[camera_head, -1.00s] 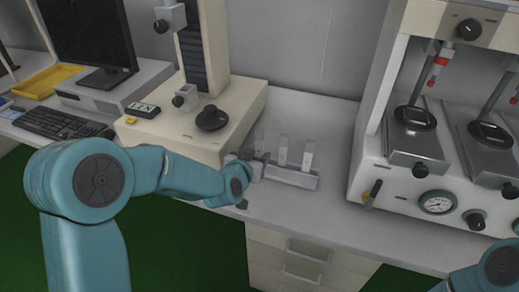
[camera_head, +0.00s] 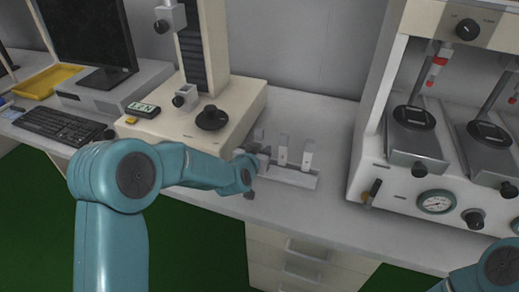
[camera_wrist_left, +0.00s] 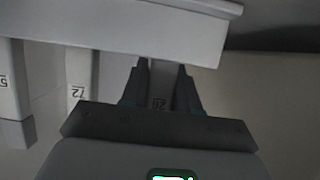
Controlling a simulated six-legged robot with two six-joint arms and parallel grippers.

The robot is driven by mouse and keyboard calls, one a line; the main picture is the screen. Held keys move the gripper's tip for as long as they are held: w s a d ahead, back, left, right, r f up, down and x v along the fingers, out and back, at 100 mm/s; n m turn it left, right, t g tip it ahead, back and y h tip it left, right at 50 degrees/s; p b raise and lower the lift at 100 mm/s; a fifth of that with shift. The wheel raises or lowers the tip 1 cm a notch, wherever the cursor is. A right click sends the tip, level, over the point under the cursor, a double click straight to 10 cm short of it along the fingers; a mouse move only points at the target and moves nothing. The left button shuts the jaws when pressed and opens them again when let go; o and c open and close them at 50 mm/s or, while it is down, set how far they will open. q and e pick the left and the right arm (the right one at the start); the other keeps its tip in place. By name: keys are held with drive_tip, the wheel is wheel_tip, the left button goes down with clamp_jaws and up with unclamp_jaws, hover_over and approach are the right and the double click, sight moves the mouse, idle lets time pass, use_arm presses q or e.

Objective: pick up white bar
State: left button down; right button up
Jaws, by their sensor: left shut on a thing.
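A pale rack (camera_head: 290,178) on the bench carries upright white bars. Two of them, the middle bar (camera_head: 282,150) and the right bar (camera_head: 307,155), stand clear of my gripper. My left gripper (camera_head: 262,158) is at the rack's left end, shut on the leftmost white bar (camera_head: 259,135), whose lower part it hides. My right gripper is out of view.
A larger machine with a gauge (camera_head: 436,202) stands to the right. Bare bench top (camera_head: 325,115) lies behind the rack; the front edge is close.

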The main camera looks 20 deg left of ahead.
use_arm(q)
wheel_tip(320, 180, up, 20)
drive_tip(key=p, duration=0.8)
